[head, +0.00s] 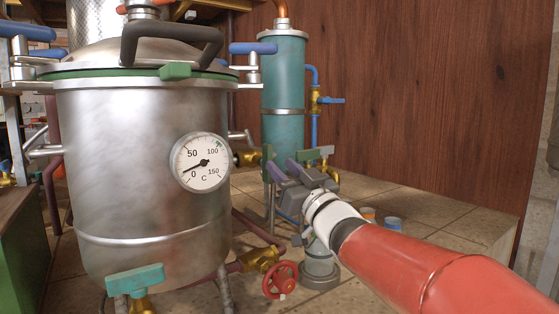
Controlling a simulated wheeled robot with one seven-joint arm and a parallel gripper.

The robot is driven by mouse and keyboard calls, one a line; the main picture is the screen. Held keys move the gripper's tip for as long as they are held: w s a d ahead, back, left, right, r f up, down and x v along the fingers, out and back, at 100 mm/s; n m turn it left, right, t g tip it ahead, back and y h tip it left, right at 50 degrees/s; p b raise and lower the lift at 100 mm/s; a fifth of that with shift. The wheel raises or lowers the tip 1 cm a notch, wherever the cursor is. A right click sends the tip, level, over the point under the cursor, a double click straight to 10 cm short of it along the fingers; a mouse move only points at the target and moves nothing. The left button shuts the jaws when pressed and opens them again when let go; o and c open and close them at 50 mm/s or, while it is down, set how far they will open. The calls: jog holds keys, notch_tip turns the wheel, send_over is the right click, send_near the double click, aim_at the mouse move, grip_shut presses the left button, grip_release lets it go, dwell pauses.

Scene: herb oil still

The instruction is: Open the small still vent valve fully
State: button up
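My gripper (283,168) is at the end of my arm, in the middle of the head view, to the right of the still's dial. Its two purple-grey fingers show apart, with a small gap and nothing clearly held between them. A brass valve with a green handle (268,161) is on a fitting just left of the fingertips. Another brass valve with a pale green lever (314,154) is just right of and behind them. I cannot tell which is the vent valve, or whether a finger touches a handle. The large steel still (140,180) stands at left.
A teal column (283,90) with a blue-handled valve (325,100) stands behind the gripper. A red handwheel (280,280) and a teal lever (135,279) are low in front. Small cups (393,223) stand on the tiled surface (440,215). The wooden wall (430,90) closes the back.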

aim_at(270, 155)
jog(key=x, duration=0.7)
jog(key=shift+w+a+p, duration=0.1)
jog(key=shift+p, duration=0.25)
jog(key=shift+c, duration=0.2)
grip_shut()
